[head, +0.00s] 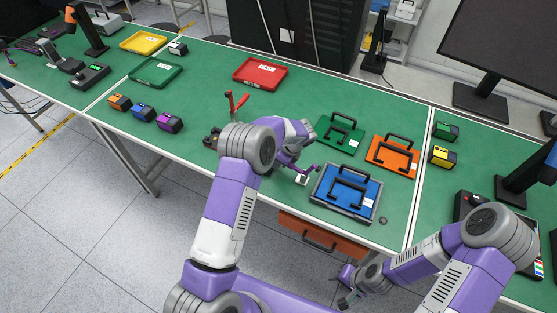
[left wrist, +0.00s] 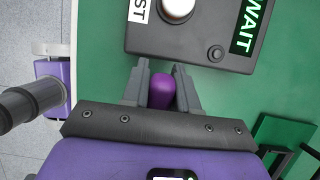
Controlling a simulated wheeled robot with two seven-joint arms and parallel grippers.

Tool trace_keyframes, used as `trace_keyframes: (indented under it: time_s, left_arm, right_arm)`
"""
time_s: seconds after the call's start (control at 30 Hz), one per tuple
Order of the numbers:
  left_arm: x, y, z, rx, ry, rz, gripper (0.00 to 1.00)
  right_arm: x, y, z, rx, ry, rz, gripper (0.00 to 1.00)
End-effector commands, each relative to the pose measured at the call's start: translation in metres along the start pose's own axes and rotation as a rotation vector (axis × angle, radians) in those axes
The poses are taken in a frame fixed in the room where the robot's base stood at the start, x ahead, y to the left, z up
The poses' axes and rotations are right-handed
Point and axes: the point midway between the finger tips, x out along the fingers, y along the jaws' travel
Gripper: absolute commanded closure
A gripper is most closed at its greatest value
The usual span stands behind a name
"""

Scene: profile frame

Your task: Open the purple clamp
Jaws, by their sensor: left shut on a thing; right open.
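The purple handle (left wrist: 162,92) of the clamp stands between the fingers of my left gripper (left wrist: 161,82) in the left wrist view. The fingers are shut on it, one on each side. The clamp's base is hidden under the gripper there. In the head view a slim purple part (head: 313,168) shows beside my left wrist, above a small white block (head: 302,179). My left arm covers much of this spot, so the handle's angle is unclear. My right gripper (head: 346,290) is open and empty, low in front of the table's edge.
A black box (left wrist: 195,45) with a white button and a WAIT label lies close to my left gripper. A red-handled clamp (head: 236,103) stands behind my left arm. Green (head: 325,121), orange (head: 404,169) and blue (head: 376,191) cases lie to the right.

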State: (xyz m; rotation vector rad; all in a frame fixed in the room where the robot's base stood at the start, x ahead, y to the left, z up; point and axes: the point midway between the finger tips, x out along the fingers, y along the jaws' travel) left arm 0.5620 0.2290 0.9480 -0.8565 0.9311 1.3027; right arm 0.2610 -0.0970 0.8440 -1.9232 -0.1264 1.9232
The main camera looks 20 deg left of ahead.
Motion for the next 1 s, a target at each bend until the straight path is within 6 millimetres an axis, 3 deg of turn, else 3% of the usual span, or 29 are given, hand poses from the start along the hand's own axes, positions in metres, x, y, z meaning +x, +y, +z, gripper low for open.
trace_keyframes:
  time_s: [0.03,0.07,0.2,0.53,1.0]
  left_arm:
    - [0.000,0.000,-0.001,0.000,0.000,-0.001,0.89]
    - [0.000,0.000,-0.001,0.000,0.000,-0.001,0.69]
    - [0.000,0.000,-0.001,0.000,0.000,-0.001,0.51]
    - [-0.005,-0.001,0.000,0.000,-0.001,-0.002,0.51]
    - [-0.072,0.000,0.000,0.001,-0.001,-0.002,0.51]
  right_arm:
    - [0.000,0.000,0.000,0.000,0.000,0.000,0.57]
    - [0.000,0.000,0.000,0.000,0.000,0.000,0.57]
    - [0.000,0.000,0.000,0.000,0.000,0.000,0.57]
    - [0.000,0.000,0.000,0.000,0.000,0.000,0.57]
    - [0.002,0.001,0.000,0.000,0.000,0.000,0.57]
